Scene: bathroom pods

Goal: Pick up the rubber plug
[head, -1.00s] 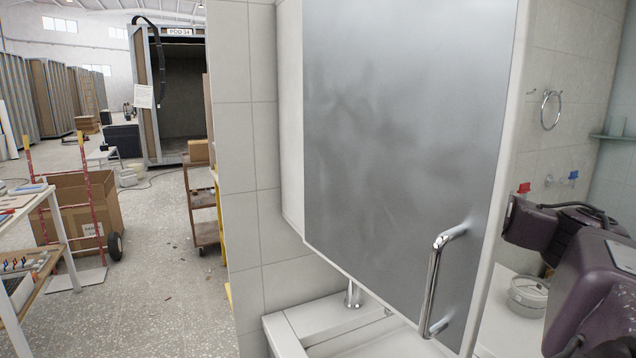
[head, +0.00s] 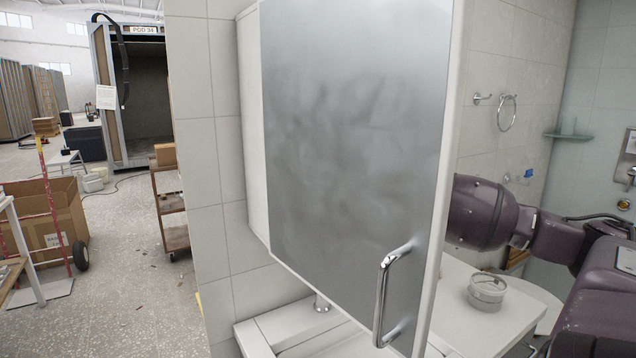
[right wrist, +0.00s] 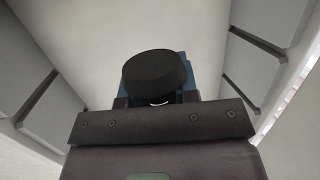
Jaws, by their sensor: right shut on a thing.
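The rubber plug (right wrist: 155,72) is a short, round black disc in the right wrist view. My right gripper (right wrist: 158,98) is shut on it, with bluish finger parts showing behind and beside the plug. In the head view, my right arm comes in from the right and reaches behind the mirrored cabinet, which hides the gripper and plug there. My left gripper is not in view.
The mirrored cabinet (head: 350,150) with a chrome handle (head: 385,295) stands close in front. Open floor (head: 135,250) lies left, with a cardboard box (head: 50,218) and brown cart (head: 172,205).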

